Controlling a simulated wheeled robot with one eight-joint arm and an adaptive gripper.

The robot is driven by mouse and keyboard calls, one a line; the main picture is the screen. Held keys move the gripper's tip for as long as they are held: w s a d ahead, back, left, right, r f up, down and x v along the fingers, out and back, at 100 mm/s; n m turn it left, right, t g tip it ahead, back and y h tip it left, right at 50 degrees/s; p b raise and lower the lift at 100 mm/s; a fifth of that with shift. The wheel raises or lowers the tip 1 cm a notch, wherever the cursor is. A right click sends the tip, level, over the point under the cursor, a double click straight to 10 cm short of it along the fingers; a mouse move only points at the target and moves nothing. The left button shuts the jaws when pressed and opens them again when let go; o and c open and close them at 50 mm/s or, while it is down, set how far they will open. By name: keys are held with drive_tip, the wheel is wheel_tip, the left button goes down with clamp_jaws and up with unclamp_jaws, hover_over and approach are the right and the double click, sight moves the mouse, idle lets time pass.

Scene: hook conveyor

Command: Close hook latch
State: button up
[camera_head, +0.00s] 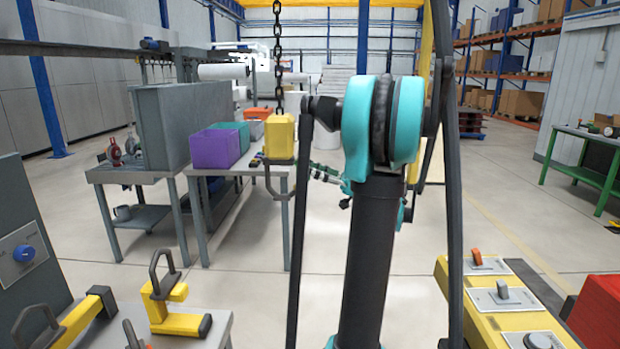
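A yellow hook block (279,136) hangs from a dark chain (278,60) a little left of the middle. Its dark grey hook (270,187) curves below it. The latch is too small to tell open from closed. My gripper (318,171) is just right of the hook, partly behind my own arm. It seems close to the hook, but I cannot tell whether they touch. Its fingers are too small and too hidden to read as open or shut.
Behind the hook, a grey table (252,173) holds a purple bin (214,148) and other bins. A yellow clamp-like fixture (172,310) stands at front left. A yellow switch panel (490,305) and a red box (598,308) stand at front right.

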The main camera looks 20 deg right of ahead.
wheel_tip(320, 180, up, 7)
idle(0.3)
idle(0.5)
